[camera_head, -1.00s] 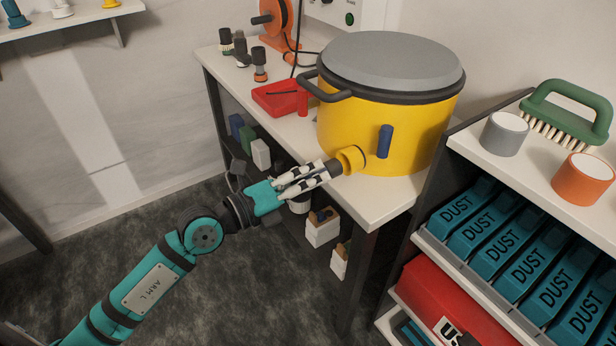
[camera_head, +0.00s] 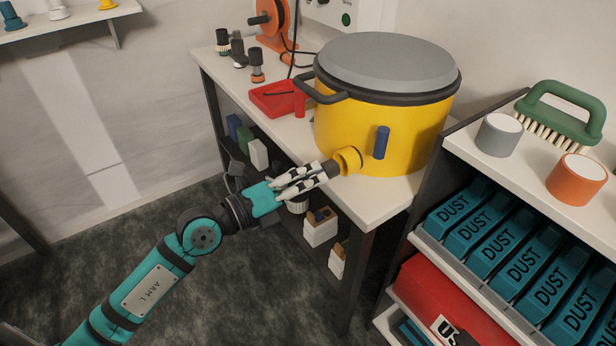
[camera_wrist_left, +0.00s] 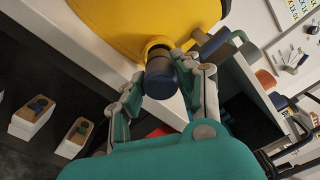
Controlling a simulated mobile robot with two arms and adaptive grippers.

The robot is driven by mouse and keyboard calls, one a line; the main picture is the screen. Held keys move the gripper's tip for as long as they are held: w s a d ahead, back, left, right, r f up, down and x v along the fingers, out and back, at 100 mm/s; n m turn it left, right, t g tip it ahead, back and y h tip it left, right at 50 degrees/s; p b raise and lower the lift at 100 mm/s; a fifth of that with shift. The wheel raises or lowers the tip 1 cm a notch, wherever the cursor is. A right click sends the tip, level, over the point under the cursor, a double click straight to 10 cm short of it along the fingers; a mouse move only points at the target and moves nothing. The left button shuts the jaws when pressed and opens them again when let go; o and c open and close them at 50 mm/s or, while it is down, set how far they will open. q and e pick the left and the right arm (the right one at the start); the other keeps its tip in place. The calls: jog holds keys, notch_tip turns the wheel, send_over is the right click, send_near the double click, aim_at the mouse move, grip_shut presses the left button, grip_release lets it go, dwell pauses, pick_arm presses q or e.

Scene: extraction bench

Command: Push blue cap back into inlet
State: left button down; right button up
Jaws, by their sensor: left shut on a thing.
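The yellow drum (camera_head: 410,135) stands on the bench with its short yellow inlet (camera_head: 347,160) facing my left arm. My left gripper (camera_head: 326,169) is at the inlet, its fingers closed around a dark cylindrical piece. In the left wrist view, this piece is the blue cap (camera_wrist_left: 160,84), with a dark blue end towards my palm and a brownish-grey part at the inlet (camera_wrist_left: 157,46). The cap is in line with the inlet; how deep it sits is hidden. My left gripper's fingers (camera_wrist_left: 158,88) lie on both sides of it. My right gripper is not in view.
A blue peg (camera_head: 382,142) sticks out of the drum to the right of the inlet. A red tray (camera_head: 272,100) and several dark fittings stand on the bench (camera_head: 385,203) at left. A shelf with blue DUST bins (camera_head: 518,266) stands close at right.

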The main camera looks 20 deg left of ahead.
pick_arm(q)
jog(key=shift+p, duration=0.65)
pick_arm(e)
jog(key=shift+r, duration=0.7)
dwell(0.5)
pick_arm(q)
jog(key=shift+w+d, duration=0.1)
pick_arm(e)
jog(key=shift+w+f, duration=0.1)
pick_arm(q)
jog(key=shift+w+d, duration=0.1)
jog(key=shift+w, duration=0.05)
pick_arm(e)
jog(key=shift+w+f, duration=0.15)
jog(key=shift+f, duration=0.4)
pick_arm(q)
jog(key=shift+w+d+p, duration=0.15)
jog(key=shift+w+p, duration=0.05)
jog(key=shift+p, duration=0.1)
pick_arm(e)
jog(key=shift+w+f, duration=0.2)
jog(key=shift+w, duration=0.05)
pick_arm(q)
jog(key=shift+w+d, duration=0.1)
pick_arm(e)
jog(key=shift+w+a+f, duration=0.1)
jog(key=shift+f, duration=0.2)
